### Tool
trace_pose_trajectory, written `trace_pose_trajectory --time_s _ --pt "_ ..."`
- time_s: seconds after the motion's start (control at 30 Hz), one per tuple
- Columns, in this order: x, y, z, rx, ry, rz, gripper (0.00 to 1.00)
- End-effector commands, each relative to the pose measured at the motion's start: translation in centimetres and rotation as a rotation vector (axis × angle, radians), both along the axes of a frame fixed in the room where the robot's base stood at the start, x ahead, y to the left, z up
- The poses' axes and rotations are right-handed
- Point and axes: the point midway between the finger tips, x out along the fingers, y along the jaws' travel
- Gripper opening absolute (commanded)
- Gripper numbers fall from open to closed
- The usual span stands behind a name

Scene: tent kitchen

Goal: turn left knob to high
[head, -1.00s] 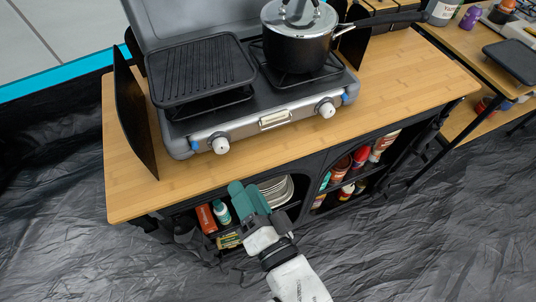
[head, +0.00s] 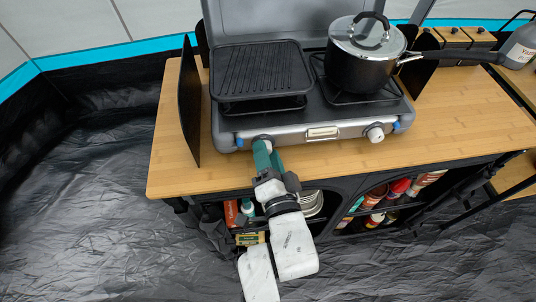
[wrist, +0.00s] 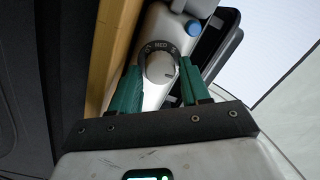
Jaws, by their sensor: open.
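The left knob (wrist: 160,68) is white and sits on the stove's front panel. Its dial shows "MED" at the top in the wrist view. A small mark shows on the knob's face, but I cannot tell which setting it points to. My gripper (wrist: 158,78) is open, with one green finger on each side of the knob; I cannot tell if they touch it. In the head view my gripper (head: 267,151) is at the left knob and hides most of it. The right knob (head: 375,133) is white and in clear view on the stove (head: 348,130).
A ribbed griddle (head: 258,70) covers the left burner. A lidded black pot (head: 365,68) stands on the right burner. A black side panel (head: 189,105) stands left of the stove. The wooden counter (head: 335,158) has bare room in front. Bottles and plates fill the shelves below.

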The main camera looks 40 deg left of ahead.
Motion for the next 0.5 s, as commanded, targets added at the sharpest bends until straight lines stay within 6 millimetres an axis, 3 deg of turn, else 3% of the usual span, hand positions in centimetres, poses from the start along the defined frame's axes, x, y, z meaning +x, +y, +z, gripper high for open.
trace_pose_trajectory --time_s 0.13,0.5 --pt "-0.02 -0.01 -0.01 0.000 0.000 0.000 0.45" --pt "-0.02 -0.02 -0.01 0.000 0.000 0.000 0.10"
